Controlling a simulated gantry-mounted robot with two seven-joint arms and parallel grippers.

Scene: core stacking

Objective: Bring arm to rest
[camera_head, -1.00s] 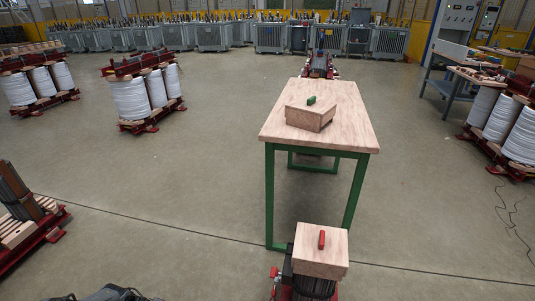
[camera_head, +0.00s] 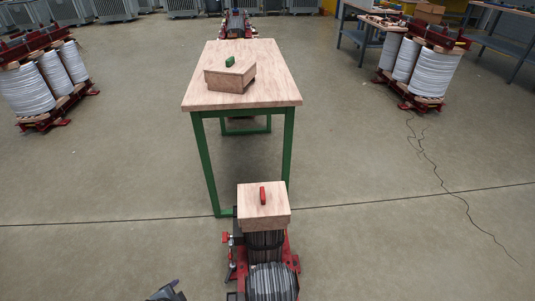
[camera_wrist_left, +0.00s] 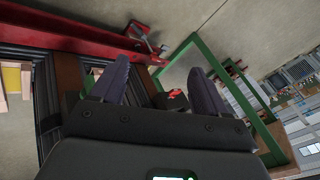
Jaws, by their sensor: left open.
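My left gripper (camera_wrist_left: 160,85) is open in the left wrist view, with two dark fingers apart and nothing held between them. In the head view only a small dark part of my left arm (camera_head: 167,292) shows at the bottom edge. A wooden block with a red handle (camera_head: 263,207) sits on a dark core with red clamps (camera_head: 265,255) at the bottom middle. A wooden block with a green handle (camera_head: 230,76) lies on the wooden table (camera_head: 270,92). My right gripper is not in view.
The table stands on green legs (camera_head: 205,160). Another red-framed core (camera_head: 238,26) is behind it. White coil sets stand at left (camera_head: 28,92) and right (camera_head: 432,72). A dark cable (camera_head: 440,180) lies on the right floor. The floor left of the table is clear.

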